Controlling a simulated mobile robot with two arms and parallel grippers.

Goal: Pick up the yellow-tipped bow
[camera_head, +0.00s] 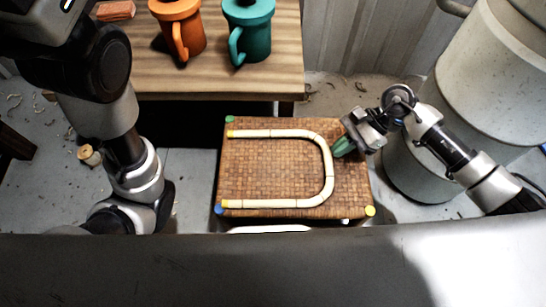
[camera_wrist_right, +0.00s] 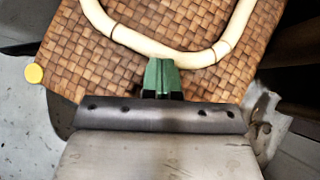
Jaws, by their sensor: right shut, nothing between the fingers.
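The bow (camera_head: 327,170) is a pale U-shaped rattan piece with yellow tips, lying on a woven rattan top (camera_head: 270,170). Its open ends face left and its curve faces right. My right gripper (camera_head: 342,147) has green fingers and sits at the upper right of the curve, just outside it. In the right wrist view the shut green fingers (camera_wrist_right: 161,75) are beside the bow's curve (camera_wrist_right: 160,48), with nothing between them; I cannot tell if they touch it. My left arm is at the left, but its gripper fingers do not show.
The woven top has coloured corners, including a yellow one (camera_head: 370,211) and a blue one (camera_head: 219,209). A wooden table (camera_head: 280,80) behind holds an orange mug (camera_head: 180,28) and a teal mug (camera_head: 250,30). A large pale drum (camera_head: 420,165) stands at the right.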

